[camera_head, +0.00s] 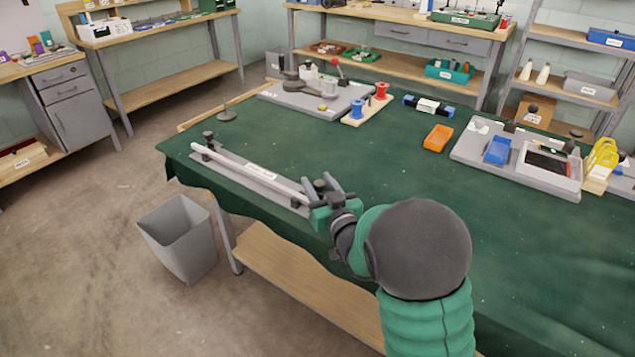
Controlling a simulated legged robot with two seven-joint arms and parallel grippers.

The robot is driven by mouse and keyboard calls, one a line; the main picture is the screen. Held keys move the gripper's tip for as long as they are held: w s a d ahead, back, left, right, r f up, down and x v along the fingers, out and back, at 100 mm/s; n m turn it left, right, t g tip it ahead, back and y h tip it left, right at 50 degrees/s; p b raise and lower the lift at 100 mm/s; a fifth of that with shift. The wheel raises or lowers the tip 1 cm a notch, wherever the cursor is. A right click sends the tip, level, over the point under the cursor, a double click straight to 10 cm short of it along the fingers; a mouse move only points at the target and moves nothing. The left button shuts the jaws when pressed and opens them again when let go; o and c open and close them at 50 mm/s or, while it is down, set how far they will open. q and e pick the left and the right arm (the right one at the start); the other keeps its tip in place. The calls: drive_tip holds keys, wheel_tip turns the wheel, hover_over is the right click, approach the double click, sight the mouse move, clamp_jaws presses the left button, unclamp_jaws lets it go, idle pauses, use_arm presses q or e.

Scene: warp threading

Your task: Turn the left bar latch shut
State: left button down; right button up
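The white warp bar (250,172) lies in a long grey base with a label along the near left edge of the green table. The left bar latch (208,137) is a small dark knob at the bar's far left end. Nothing touches it, and its turn angle is too small to tell. My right gripper (322,186) is at the bar's near right end, well away from the left latch. Its two grey fingers look apart, with a dark knob showing at or between them. The right latch there is partly hidden. My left gripper is out of view.
On the green table (385,155) stand a grey board (315,100), red and blue spools (357,108), an orange tray (437,138) and a grey board with a blue tray (497,150). A thin stand (227,112) is beyond the left latch. A grey bin (180,238) is on the floor.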

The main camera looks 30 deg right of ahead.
drive_tip(key=shift+c, duration=1.1)
drive_tip(key=shift+d+f, duration=0.1)
drive_tip(key=shift+d, duration=0.05)
clamp_jaws()
